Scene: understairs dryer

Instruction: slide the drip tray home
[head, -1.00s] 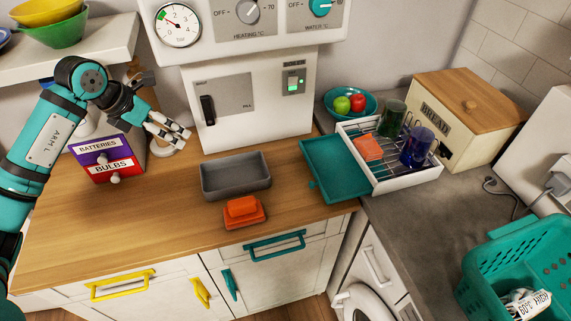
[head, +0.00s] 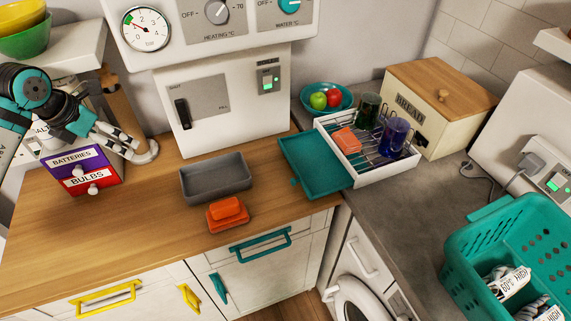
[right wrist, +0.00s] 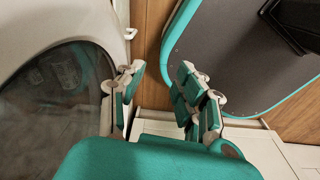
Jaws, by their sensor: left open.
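The teal drip tray (head: 310,165) lies flat, sticking out from the left side of the white dish rack (head: 388,170). Its right end is hidden at the rack. My right gripper (right wrist: 165,100) shows only in the right wrist view. Its fingers are apart with nothing between them, close to a round glass door (right wrist: 60,95). The drip tray cannot be made out in that view.
The rack holds an orange sponge (head: 346,140) and dark glasses (head: 394,135). A grey basin (head: 215,180) and an orange sponge on a dish (head: 227,213) lie on the wooden counter. A bread box (head: 440,105) stands behind the rack. A teal basket (head: 480,245) is at the right.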

